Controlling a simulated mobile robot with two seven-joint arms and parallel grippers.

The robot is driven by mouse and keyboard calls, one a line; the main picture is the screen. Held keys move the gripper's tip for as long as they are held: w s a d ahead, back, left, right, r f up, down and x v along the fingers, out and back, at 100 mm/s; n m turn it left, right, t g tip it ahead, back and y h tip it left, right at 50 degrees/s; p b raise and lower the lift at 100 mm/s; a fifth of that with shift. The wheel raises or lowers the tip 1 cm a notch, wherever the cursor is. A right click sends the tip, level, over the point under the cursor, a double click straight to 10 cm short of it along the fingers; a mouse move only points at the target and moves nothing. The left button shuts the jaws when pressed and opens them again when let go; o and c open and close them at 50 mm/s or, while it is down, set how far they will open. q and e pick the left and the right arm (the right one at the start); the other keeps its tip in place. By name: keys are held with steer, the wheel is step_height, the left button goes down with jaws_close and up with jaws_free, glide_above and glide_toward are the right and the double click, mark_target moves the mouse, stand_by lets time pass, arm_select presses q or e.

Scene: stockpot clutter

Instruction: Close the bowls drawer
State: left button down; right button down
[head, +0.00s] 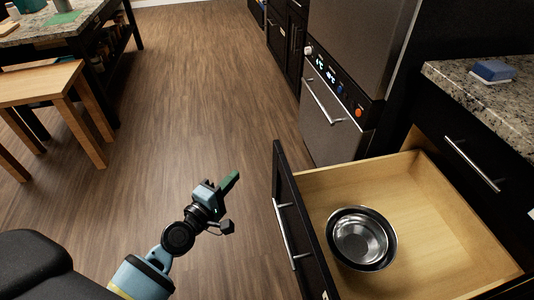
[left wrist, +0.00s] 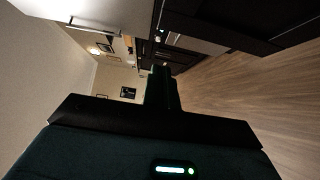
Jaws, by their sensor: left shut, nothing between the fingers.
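The bowls drawer (head: 310,185) stands pulled open at the lower right of the head view. It has a black front with a silver bar handle (head: 286,233) and a light wooden inside. Metal bowls (head: 361,239), seemingly nested, sit in it. My left gripper (head: 231,181) is shut and empty, to the left of the drawer front and apart from it, above the floor. In the left wrist view the gripper's shut fingers (left wrist: 161,90) show dark in the middle. My right gripper is in neither view.
A granite counter (head: 455,85) with a blue sponge-like block (head: 494,70) is at the right. A steel appliance (head: 330,115) stands behind the drawer. A wooden bench (head: 40,85) is at the far left. The wooden floor (head: 190,90) between is clear.

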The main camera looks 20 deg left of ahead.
arm_select(q)
glide_toward(274, 146)
steer(key=w+a, duration=0.2)
steer(key=w, duration=0.2)
steer(key=shift+w+d+f, duration=0.1)
steer(key=shift+w+d, duration=0.4)
steer(key=shift+d, duration=0.2)
steer(key=shift+w+d+f, duration=0.1)
steer(key=shift+w+d, duration=0.35)
steer(key=shift+d, duration=0.3)
